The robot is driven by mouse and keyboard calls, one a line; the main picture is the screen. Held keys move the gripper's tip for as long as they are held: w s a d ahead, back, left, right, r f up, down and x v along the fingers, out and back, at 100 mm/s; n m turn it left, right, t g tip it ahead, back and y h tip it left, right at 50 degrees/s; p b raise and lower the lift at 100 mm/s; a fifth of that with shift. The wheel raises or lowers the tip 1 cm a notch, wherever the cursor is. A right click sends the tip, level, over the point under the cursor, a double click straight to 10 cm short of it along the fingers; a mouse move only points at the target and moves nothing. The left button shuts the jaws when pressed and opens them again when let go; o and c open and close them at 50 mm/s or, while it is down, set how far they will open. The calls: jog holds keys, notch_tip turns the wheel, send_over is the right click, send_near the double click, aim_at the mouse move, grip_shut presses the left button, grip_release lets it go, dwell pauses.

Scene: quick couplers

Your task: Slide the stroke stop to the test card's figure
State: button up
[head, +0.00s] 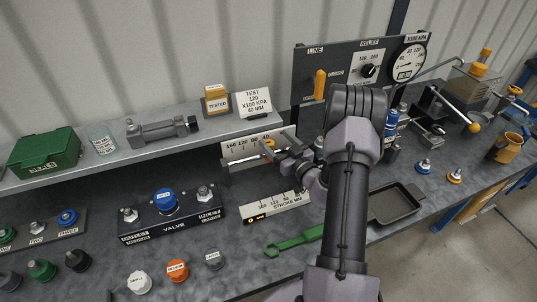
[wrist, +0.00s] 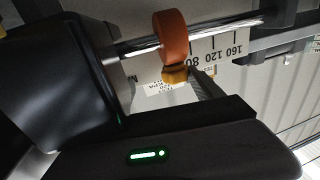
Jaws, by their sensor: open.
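The stroke stop (wrist: 172,38) is an orange-brown ring on a shiny rod, with a yellow tab below it. In the head view the stop (head: 270,144) is small and partly covered by my gripper. The upper stroke scale (head: 236,149) shows 160, 120, 80 and 40, falling to the right; in the wrist view it appears upside down. The test card (head: 253,103) reads TEST, 120 X100 KPA, 40 MM. My gripper (head: 276,150) is open at the stop. In the wrist view the fingers of my gripper (wrist: 168,88) lie around the tab; contact is unclear.
A lower STROKE MM plate (head: 275,207) lies on the bench below. The shelf (head: 90,165) above holds a cylinder (head: 160,130) and a green box (head: 45,152). A valve block (head: 172,215), a green wrench (head: 295,240) and a dark tray (head: 397,205) are nearby.

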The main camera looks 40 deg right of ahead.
jog(key=shift+d+r, duration=0.15)
jog(key=shift+d, duration=0.15)
jog(key=s+p, duration=0.1)
jog(key=s, duration=0.6)
jog(key=shift+a+f, duration=0.25)
jog(key=shift+a, duration=0.1)
jog(key=shift+w, duration=0.1)
